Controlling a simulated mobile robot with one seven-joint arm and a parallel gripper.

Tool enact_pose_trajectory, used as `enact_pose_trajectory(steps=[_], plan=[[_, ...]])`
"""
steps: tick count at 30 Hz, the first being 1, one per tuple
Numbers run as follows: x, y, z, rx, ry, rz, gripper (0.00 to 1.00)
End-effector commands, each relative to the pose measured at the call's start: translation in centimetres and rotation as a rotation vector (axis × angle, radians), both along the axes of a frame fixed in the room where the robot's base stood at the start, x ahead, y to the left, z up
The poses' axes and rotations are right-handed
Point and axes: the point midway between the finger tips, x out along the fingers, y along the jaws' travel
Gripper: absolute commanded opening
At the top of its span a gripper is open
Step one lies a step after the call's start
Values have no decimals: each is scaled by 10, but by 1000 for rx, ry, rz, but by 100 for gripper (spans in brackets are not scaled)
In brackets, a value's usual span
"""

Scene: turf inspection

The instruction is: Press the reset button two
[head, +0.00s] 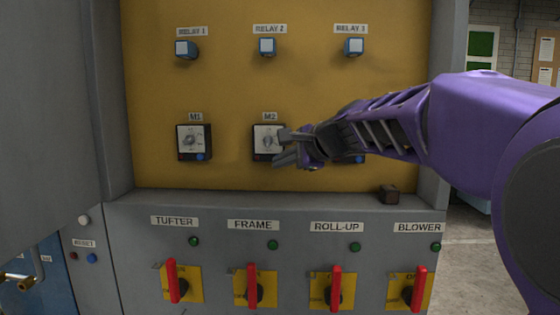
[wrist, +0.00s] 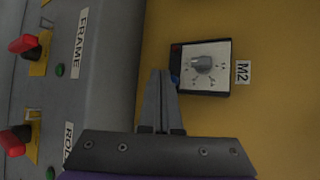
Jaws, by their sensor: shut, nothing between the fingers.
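The M2 relay unit (head: 264,131) is a black box with a pale face and a grey dial on the yellow back panel. It also shows in the wrist view (wrist: 208,84), with its M2 label beside it. Its small blue button (wrist: 174,82) is partly covered by my fingertips in the wrist view and hidden in the head view. My gripper (head: 284,148) is shut and empty, its fingertips in front of the lower right of M2. In the wrist view the fingertips (wrist: 162,74) overlap the edge by the blue button. I cannot tell whether they touch it.
The M1 unit (head: 194,142) stands left of M2, and my arm mostly covers another unit on the right. Blue relay parts (head: 267,47) sit above. Red-handled switches (head: 252,285) line the grey panel below. A small dark block (head: 389,194) rests on the ledge.

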Motion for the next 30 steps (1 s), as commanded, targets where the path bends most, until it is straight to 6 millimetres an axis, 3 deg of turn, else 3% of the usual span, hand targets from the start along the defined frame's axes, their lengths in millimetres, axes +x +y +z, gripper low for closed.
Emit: enact_pose_trajectory(steps=[8, 21, 30], plan=[[-3, 0, 0, 0, -1, 1, 0], [-45, 2, 0, -1, -1, 0, 0], [-52, 3, 3, 0, -5, 3, 0]])
